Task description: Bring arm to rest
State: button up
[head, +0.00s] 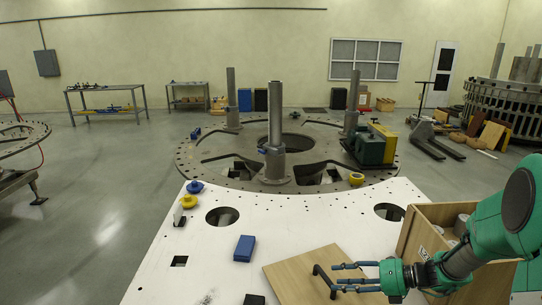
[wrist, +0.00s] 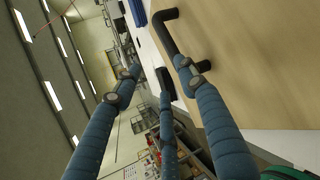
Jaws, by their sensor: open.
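My gripper (head: 357,277) is open at the lower right of the head view, at the end of my green arm. Its blue fingers are spread in the wrist view (wrist: 160,80) and hold nothing. In the head view the fingers are beside a black handle (head: 322,279) on a light wooden panel (head: 290,275). In the wrist view the handle (wrist: 178,35) shows close to the right finger, and I cannot tell whether they touch. The panel lies on the white plate (head: 200,270).
A wooden crate (head: 408,240) with grey cylinders stands right of the panel, close to my arm. A blue block (head: 244,248) and yellow and blue round pieces (head: 188,201) lie on the plate. The plate has round holes. The large turret ring (head: 230,165) with upright posts is beyond.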

jog(key=s+a+r+n+g+h, duration=0.25)
jog(key=s+a+r+n, duration=0.2)
jog(key=s+n, duration=0.35)
jog(key=s+a+r+n+g+h, duration=0.2)
jog(key=s+a+r+n+h, duration=0.1)
jog(key=s+r+n, duration=0.4)
jog(key=s+d+r+n+t+h, duration=0.2)
jog(key=s+r+n+h, duration=0.1)
jog(key=s+n, duration=0.4)
jog(key=s+d+r+n+t+h+b, duration=0.1)
jog(key=s+d+r+n+t+h, duration=0.1)
jog(key=s+n, duration=0.5)
notch_tip(320, 180, up, 2)
jog(key=n+h, duration=0.1)
jog(key=n, duration=0.4)
jog(key=shift+d+r+t+h, duration=0.15)
jog(key=shift+r+t+h, duration=0.05)
jog(key=shift+t+h, duration=0.15)
